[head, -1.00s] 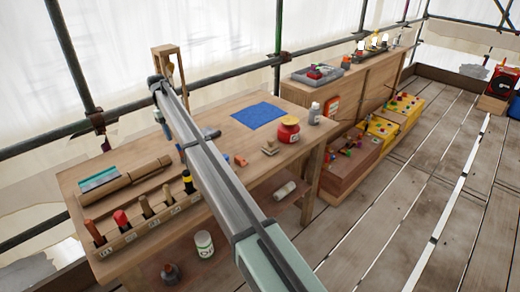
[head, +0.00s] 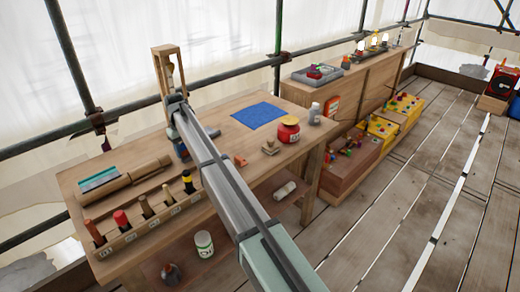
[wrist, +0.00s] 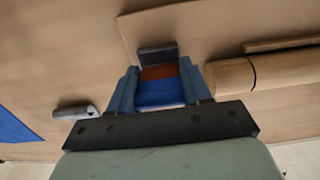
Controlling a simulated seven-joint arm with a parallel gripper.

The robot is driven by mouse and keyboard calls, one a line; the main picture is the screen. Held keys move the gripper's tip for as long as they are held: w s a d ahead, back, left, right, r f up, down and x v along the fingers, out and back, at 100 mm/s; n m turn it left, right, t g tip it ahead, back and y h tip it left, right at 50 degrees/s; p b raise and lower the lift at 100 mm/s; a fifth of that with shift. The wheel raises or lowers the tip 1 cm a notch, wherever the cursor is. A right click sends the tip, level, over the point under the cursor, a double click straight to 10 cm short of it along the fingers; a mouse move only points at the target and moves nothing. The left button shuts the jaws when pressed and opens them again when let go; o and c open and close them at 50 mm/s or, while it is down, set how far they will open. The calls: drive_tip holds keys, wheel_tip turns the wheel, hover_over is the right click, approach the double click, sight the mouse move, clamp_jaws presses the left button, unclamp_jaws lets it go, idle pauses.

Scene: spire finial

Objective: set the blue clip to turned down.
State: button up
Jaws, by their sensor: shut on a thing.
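My gripper (head: 180,148) is low over the workbench (head: 235,152), near its back edge and left of the blue mat. In the wrist view, my gripper (wrist: 158,88) has its two blue-grey fingers on either side of a blue piece, which looks like the blue clip (wrist: 160,95), and is shut on it. A brown-orange band and a dark grey block (wrist: 157,53) show just beyond the blue piece. Which way the clip is turned cannot be told. My arm hides much of this spot in the head view.
A wooden frame (head: 166,50) stands at the bench's back. The blue mat (head: 258,114), red jar (head: 288,130) and white bottle (head: 314,113) lie to the right. A rack of several handled tools (head: 150,222) lines the front left. A small grey piece (wrist: 75,111) lies left in the wrist view.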

sight(183, 144)
wheel_tip(183, 144, up, 14)
drive_tip(key=f, duration=0.1)
drive_tip(key=d+f+m+y, duration=0.1)
drive_tip(key=d+f+y, duration=0.2)
drive_tip(key=d, duration=0.6)
drive_tip(key=d+f+m+y, duration=0.1)
drive_tip(key=d+f+y, duration=0.2)
drive_tip(key=d, duration=0.7)
drive_tip(key=d+f+m+y, duration=0.1)
drive_tip(key=d+f+y, duration=0.3)
drive_tip(key=d, duration=0.6)
wheel_tip(183, 144, down, 2)
drive_tip(key=shift+s+m+g, duration=0.15)
drive_tip(key=shift+m+g, duration=0.15)
drive_tip(key=shift+m, duration=0.1)
drive_tip(key=shift+d+y, duration=0.4)
drive_tip(key=shift+d, duration=0.25)
